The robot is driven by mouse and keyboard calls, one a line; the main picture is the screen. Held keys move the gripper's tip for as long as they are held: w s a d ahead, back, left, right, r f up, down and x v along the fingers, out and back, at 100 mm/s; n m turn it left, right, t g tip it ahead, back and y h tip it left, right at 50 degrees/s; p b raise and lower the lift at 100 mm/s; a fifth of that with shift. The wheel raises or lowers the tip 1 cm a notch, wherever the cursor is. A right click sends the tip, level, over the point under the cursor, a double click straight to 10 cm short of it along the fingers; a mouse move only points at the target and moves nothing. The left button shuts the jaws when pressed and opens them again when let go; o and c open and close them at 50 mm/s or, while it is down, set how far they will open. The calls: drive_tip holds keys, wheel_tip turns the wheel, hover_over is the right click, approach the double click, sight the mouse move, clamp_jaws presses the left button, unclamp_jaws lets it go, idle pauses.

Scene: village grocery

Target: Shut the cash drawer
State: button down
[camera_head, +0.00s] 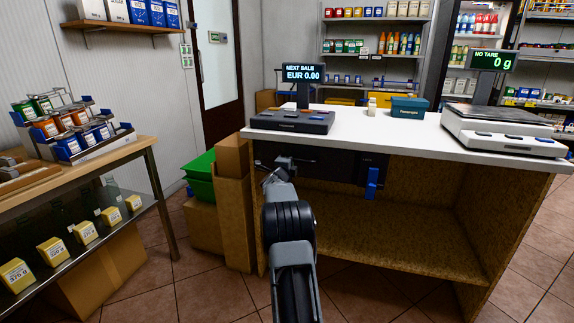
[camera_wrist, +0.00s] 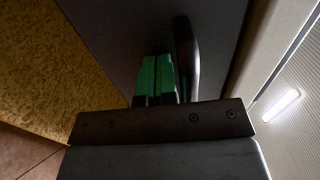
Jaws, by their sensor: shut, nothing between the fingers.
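The cash drawer (camera_head: 330,164) has a dark front, set under the left part of the white counter top. From the head view I cannot tell whether its front stands out from the counter. My gripper (camera_head: 272,168) is in front of the left part of the drawer, with my arm reaching up from below. In the wrist view, the green fingertips (camera_wrist: 156,76) are together and empty, close to the dark drawer front (camera_wrist: 110,38). A curved dark handle (camera_wrist: 188,55) is just right of the fingers. I cannot tell whether the fingers touch the front.
The counter top (camera_head: 385,126) holds a till (camera_head: 292,121), a teal box (camera_head: 408,107) and a scale (camera_head: 500,125). A blue item (camera_head: 372,183) hangs right of the drawer. Cardboard boxes (camera_head: 233,215) stand left of the counter. A goods table (camera_head: 95,170) is at left.

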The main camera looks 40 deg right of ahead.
drive_tip(key=shift+s+d+r, duration=0.2)
drive_tip(key=shift+d+r, duration=0.1)
drive_tip(key=shift+r, duration=0.1)
drive_tip(key=shift+a, duration=0.1)
drive_tip(key=b+v, duration=0.1)
drive_tip(key=v, duration=1.3)
drive_tip(key=shift+w+a+f, duration=0.25)
drive_tip(key=shift+f, duration=0.15)
